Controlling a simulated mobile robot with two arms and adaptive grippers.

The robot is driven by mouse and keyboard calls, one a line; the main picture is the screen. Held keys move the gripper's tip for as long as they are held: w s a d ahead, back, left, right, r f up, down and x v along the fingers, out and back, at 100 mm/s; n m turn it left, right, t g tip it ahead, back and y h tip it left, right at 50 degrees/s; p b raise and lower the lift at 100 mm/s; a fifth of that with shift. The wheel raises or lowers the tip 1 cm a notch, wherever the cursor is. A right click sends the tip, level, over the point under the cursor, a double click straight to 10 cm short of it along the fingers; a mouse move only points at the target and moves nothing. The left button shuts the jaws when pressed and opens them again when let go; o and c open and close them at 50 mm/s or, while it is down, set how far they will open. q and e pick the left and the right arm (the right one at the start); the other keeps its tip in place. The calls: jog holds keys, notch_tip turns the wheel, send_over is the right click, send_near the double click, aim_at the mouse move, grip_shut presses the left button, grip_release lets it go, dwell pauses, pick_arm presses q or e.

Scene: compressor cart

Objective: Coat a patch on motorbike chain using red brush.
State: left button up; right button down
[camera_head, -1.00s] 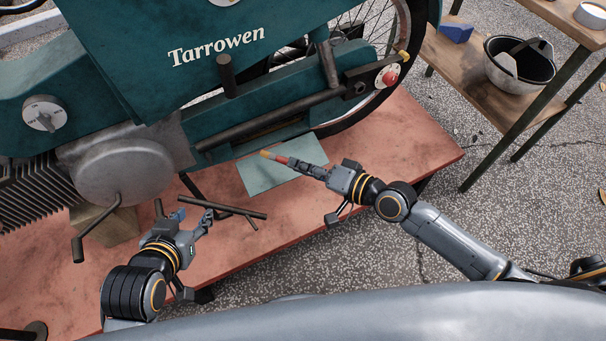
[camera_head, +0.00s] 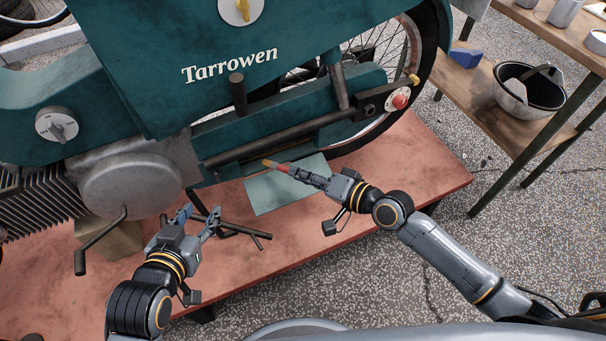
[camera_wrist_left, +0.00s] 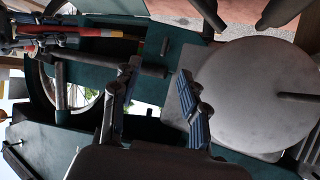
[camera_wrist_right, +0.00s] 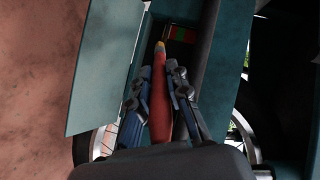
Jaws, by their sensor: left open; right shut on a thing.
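The red brush (camera_head: 280,167) has a pale yellowish tip. My right gripper (camera_head: 303,175) is shut on its handle, and the tip points left, just in front of the motorbike's dark lower bar. The brush (camera_wrist_right: 159,100) also lies between the fingers in the right wrist view, its tip near a dark slot in the teal guard. A small red and green patch (camera_wrist_right: 182,34) shows in that slot; I cannot tell if it is on the chain. The chain is not clearly visible. My left gripper (camera_head: 201,214) is open and empty in front of the engine.
The teal motorbike (camera_head: 210,120) stands over a reddish bench (camera_head: 340,215). A teal plate (camera_head: 285,188) sits below the bar. Dark rods (camera_head: 240,230) lie near my left gripper. A wooden shelf (camera_head: 520,120) with a bucket (camera_head: 528,90) stands at the right.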

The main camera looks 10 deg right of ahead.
pick_arm(q)
jog(key=shift+w+d+r, duration=0.1)
jog(key=shift+w+r, duration=0.1)
jog(key=shift+r, duration=0.15)
pick_arm(e)
jog(key=shift+w+a, duration=0.15)
jog(key=shift+w, duration=0.35)
pick_arm(q)
jog(key=shift+w+r+t, duration=0.2)
jog(key=shift+r+t, duration=0.1)
jog(key=shift+t, duration=0.1)
pick_arm(e)
jog(key=shift+w+a, duration=0.1)
jog(key=shift+w, duration=0.1)
pick_arm(q)
jog(key=shift+d, duration=0.1)
